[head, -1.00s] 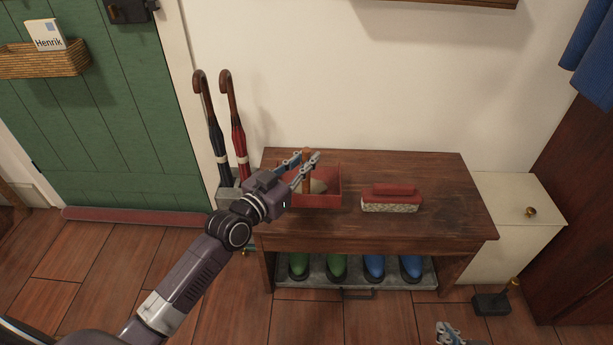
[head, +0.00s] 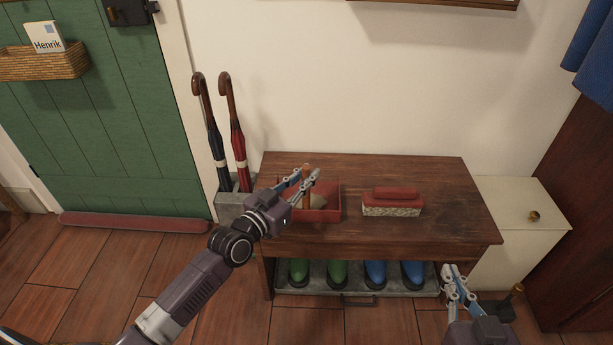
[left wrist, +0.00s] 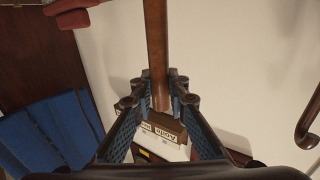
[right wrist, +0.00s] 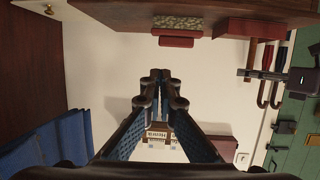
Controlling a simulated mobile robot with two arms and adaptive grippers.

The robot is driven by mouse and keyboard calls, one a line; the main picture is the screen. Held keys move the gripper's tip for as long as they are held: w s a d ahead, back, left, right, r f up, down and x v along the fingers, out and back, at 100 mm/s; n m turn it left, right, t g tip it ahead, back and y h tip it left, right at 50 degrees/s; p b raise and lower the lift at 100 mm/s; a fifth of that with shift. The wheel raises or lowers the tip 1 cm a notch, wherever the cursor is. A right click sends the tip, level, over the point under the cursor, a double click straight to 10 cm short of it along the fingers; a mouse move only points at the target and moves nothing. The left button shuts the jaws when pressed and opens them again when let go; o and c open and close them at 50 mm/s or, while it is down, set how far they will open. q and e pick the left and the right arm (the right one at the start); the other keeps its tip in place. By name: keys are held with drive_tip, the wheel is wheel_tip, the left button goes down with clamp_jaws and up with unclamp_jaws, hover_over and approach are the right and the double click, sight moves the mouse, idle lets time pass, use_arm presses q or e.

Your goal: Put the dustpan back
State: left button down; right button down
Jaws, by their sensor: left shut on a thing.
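My left gripper (head: 302,180) is shut on a brown wooden handle (left wrist: 155,50), which I take for the dustpan's. The red box also shows in the right wrist view (right wrist: 248,28). My right gripper (head: 455,277) is empty in front of the bench's right side, its fingertips together in the right wrist view (right wrist: 161,78).
A red-topped brush (head: 391,203) lies on the dark wooden bench (head: 430,235). Umbrellas (head: 236,150) stand left of it. Green and blue boots (head: 375,272) sit below. A white cabinet (head: 520,235) stands right.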

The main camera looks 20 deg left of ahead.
drive_tip(key=shift+w+r, duration=0.1)
drive_tip(key=shift+r, duration=0.05)
use_arm(q)
drive_tip(key=c, duration=1.9)
unclamp_jaws()
